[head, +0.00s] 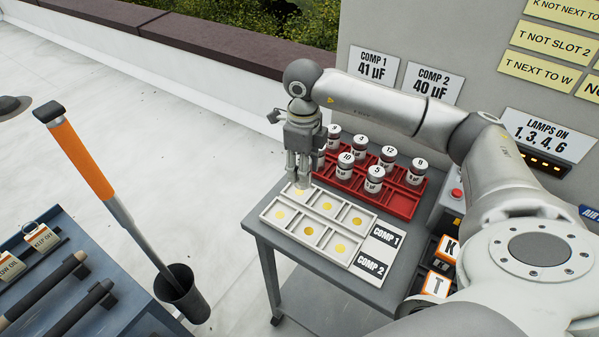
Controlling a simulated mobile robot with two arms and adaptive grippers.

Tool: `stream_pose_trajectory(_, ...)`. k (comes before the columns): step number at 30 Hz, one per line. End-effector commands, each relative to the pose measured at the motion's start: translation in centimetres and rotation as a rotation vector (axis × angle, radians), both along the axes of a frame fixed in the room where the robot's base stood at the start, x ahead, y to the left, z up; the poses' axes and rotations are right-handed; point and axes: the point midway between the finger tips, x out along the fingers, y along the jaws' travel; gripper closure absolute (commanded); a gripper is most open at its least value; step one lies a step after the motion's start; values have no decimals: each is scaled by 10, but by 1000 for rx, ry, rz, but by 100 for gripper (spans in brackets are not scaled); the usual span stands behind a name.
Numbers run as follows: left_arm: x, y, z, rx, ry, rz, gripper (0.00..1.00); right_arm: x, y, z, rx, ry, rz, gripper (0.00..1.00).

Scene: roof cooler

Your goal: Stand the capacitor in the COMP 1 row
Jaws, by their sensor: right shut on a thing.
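My right gripper (301,172) points down over the far left cell of the white tray (268,232). It is shut on a small pale capacitor (303,183), which is mostly hidden by the fingers. I cannot tell whether its base touches the tray. The tray has two rows of cells with yellow dots. The far row lines up with the COMP 1 label (386,237), the near row with the COMP 2 label (371,266). No capacitor stands in the other cells. My left gripper is not in view.
A red rack (398,205) behind the tray holds several numbered capacitors. Signs on the wall read COMP 1 41 µF (373,67) and COMP 2 40 µF (434,85). A blue bench (110,318) stands at lower left.

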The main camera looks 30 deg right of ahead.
Motion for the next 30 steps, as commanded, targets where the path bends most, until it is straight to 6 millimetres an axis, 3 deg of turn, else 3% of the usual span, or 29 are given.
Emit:
stream_pose_trajectory(6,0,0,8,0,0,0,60,20,-6,-23,3,-2,-1,89)
stream_pose_trajectory(11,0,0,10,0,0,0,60,26,-9,-31,1,-2,-1,89)
stream_pose_trajectory(18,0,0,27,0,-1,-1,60,27,-9,-60,1,0,0,89)
stream_pose_trajectory(30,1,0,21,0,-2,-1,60,28,-10,-69,1,-3,0,89)
